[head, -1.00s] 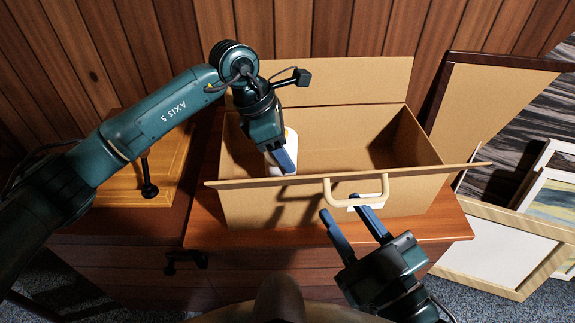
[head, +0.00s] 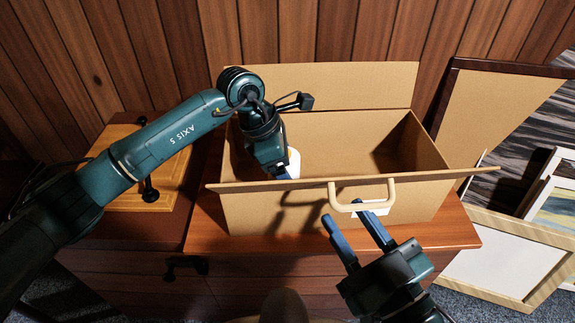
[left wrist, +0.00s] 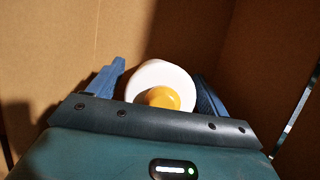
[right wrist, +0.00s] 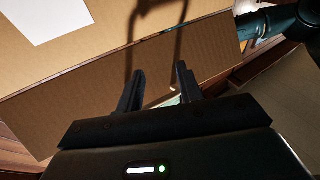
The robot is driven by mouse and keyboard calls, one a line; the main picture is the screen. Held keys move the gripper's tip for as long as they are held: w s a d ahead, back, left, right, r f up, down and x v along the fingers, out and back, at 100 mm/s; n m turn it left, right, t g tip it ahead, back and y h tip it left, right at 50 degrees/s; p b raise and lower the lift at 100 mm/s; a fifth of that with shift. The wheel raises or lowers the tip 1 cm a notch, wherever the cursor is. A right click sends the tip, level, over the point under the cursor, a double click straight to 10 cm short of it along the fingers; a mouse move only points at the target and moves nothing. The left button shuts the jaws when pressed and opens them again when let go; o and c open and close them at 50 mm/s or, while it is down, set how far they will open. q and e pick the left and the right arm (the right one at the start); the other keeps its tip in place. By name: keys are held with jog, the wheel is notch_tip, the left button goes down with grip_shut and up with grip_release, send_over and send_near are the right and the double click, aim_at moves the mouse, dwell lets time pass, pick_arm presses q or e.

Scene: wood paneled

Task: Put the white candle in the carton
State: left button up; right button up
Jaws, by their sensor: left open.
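The open cardboard carton (head: 270,207) stands on the wooden bench, its flaps up and a handle on its front. The white candle (head: 293,163) is inside the carton at its left, mostly hidden by my left gripper and the front wall. In the left wrist view the candle (left wrist: 160,75) shows a white round top with a yellow-orange centre, between the two blue fingers. My left gripper (left wrist: 162,88) is open around it, down in the carton. My right gripper (head: 350,222) is open and empty in front of the carton's handle; its fingers also show in the right wrist view (right wrist: 158,90).
A wooden board with black clamps (head: 150,190) lies to the left of the carton. Picture frames (head: 505,255) lean at the right, beside the bench (head: 455,228). A wood-paneled wall is behind. The right part of the carton's inside is clear.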

pick_arm(q)
jog(key=shift+r, duration=0.1)
pick_arm(e)
jog(key=shift+r, duration=0.1)
pick_arm(q)
jog(key=shift+a+r, duration=0.1)
jog(key=shift+r, duration=0.2)
jog(key=p+v, duration=0.2)
jog(key=v, duration=0.3)
pick_arm(e)
jog(key=shift+r+n, duration=0.3)
jog(key=shift+r, duration=0.35)
pick_arm(q)
jog(key=p+v, duration=0.2)
jog(key=v, duration=0.4)
jog(key=shift+r, duration=0.25)
pick_arm(e)
jog(key=shift+d+f+h, duration=0.4)
jog(key=shift+f+h, duration=0.1)
jog(key=shift+f, duration=0.3)
